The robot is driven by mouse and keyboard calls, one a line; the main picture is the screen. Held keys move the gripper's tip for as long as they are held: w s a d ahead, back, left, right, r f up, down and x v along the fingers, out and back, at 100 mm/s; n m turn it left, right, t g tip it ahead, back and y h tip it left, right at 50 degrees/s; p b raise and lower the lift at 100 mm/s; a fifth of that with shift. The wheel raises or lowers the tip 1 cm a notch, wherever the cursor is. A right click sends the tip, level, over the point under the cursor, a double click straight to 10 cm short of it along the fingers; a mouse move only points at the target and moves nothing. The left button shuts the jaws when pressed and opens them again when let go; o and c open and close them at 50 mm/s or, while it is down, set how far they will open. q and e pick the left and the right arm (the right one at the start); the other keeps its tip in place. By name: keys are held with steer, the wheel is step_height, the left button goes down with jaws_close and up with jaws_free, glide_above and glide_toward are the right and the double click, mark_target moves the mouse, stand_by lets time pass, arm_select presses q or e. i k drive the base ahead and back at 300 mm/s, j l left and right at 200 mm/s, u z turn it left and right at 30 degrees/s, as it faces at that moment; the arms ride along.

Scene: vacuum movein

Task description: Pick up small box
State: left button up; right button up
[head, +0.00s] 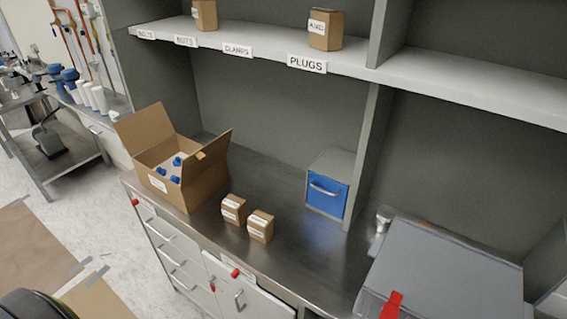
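Two small brown cardboard boxes with white labels stand close together on the metal worktop: the left small box (233,209) and the right small box (260,226), which is nearer the front edge. Two more small boxes stand on the shelf above, one at the top left (205,15) and one above the PLUGS label (325,30). No gripper shows in the head view. The writing on the box labels is too small to read surely.
A large open cardboard box (180,160) holding blue-capped items stands left of the small boxes. A blue-fronted bin (327,193) stands behind them. A grey case (445,270) with a red latch fills the right. The worktop (285,245) is bare between them.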

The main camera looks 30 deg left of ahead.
mark_target(235, 211)
steer(key=u, duration=1.2)
